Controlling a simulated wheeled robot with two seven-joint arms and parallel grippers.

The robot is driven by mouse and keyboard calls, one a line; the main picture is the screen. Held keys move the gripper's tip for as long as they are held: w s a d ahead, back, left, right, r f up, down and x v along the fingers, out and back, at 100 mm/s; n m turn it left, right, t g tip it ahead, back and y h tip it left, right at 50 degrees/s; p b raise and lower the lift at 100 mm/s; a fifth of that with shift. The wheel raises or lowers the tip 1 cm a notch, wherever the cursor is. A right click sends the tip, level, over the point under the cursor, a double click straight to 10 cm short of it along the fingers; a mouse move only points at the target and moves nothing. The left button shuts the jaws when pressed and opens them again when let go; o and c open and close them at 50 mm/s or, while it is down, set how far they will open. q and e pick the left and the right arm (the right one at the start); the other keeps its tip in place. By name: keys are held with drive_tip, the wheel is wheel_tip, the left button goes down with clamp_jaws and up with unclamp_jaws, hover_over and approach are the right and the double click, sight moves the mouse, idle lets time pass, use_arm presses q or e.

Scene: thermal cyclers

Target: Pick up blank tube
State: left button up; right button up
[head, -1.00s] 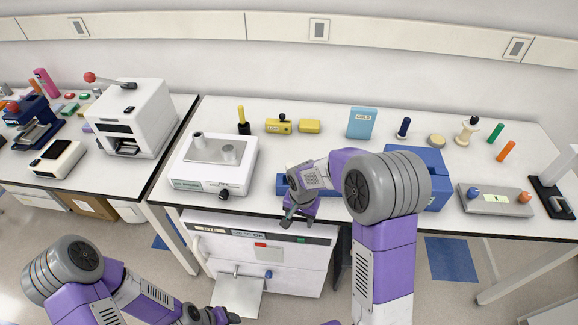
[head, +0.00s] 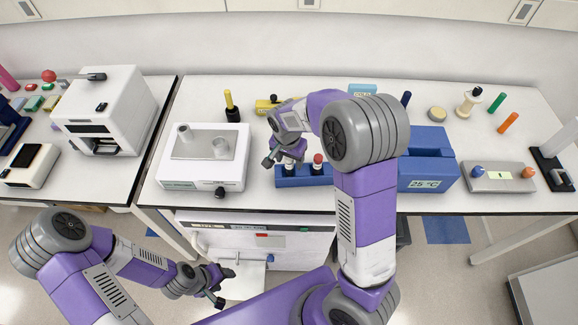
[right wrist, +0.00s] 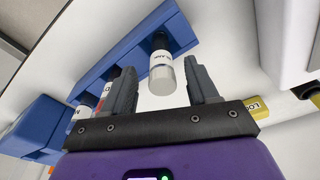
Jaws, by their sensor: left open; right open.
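A blue rack (head: 318,181) stands near the table's front edge in the head view, partly behind my right gripper. It holds a red-capped tube (head: 317,163) and a dark-topped tube, mostly hidden by the gripper. In the right wrist view, a tube with a white label and pale end (right wrist: 162,72) stands at the rack (right wrist: 118,52), appearing between the open fingers; its label is only partly readable. My right gripper (head: 284,161) is open over the rack's left part; it also shows in the wrist view (right wrist: 158,90). My left gripper (head: 222,285) is open and empty, low before the table.
A white balance-like device (head: 203,170) stands left of the rack. A blue box marked 25 °C (head: 427,170) stands to its right. A yellow-topped dark item (head: 231,108) is behind. A grey plate with two knobs (head: 498,178) lies at the right.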

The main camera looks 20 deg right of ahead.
drive_tip(key=f, duration=0.3)
drive_tip(key=shift+w+d, duration=0.1)
drive_tip(key=shift+w, duration=0.15)
drive_tip(key=shift+r, duration=0.1)
clamp_jaws()
drive_tip(key=shift+r, duration=0.1)
